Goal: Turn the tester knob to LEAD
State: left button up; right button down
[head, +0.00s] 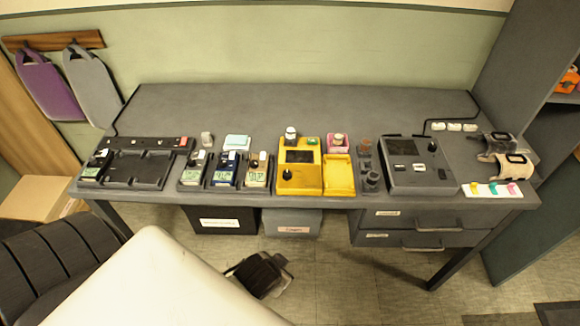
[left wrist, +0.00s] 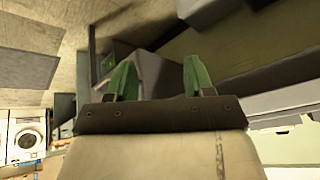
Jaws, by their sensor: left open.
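Two devices on the grey desk (head: 330,110) have a black knob, and I cannot tell by label which is the tester. The yellow device (head: 313,178) has a dark screen and a black knob (head: 287,174) at its lower left. The grey device (head: 408,182) has a dark screen, white labels and a black knob (head: 432,146) at its upper right. The knob settings and lettering are too small to read. My left gripper (left wrist: 158,65) shows in its wrist view, green fingers apart and empty, away from the devices. My right gripper is not in view.
Several handheld meters (head: 227,170) and a black charging tray (head: 138,168) stand left of the yellow device. A yellow open tray (head: 341,175) and small dark cups (head: 372,181) lie between the two devices. A white strip with coloured clips (head: 490,189) lies at right. The desk's back is clear.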

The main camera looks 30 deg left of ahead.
pick_arm(q)
jog(key=w+a+r+m+t+y, duration=0.1)
jog(key=w+r+t, duration=0.55)
jog(key=r, duration=0.55)
jog(key=w+r+t, duration=0.5)
jog(key=w+r, duration=0.3)
jog(key=r, duration=0.4)
jog(key=w+d+r+m+g+h, duration=0.1)
jog(key=w+d+r+m+h, duration=0.1)
jog(key=d+r+m+h, duration=0.45)
jog(key=w+d+r+m+g+h, duration=0.15)
jog(key=d+m+h, duration=0.25)
jog(key=m+h, duration=0.6)
jog(key=m+g+y+p, duration=0.1)
jog(key=g+y, duration=1.4)
send_over(287, 173)
notch_tip(287, 173, down, 10)
jog(key=f, duration=0.1)
notch_tip(287, 173, down, 10)
jog(key=shift+r+p, duration=0.15)
jog(key=shift+p, duration=0.4)
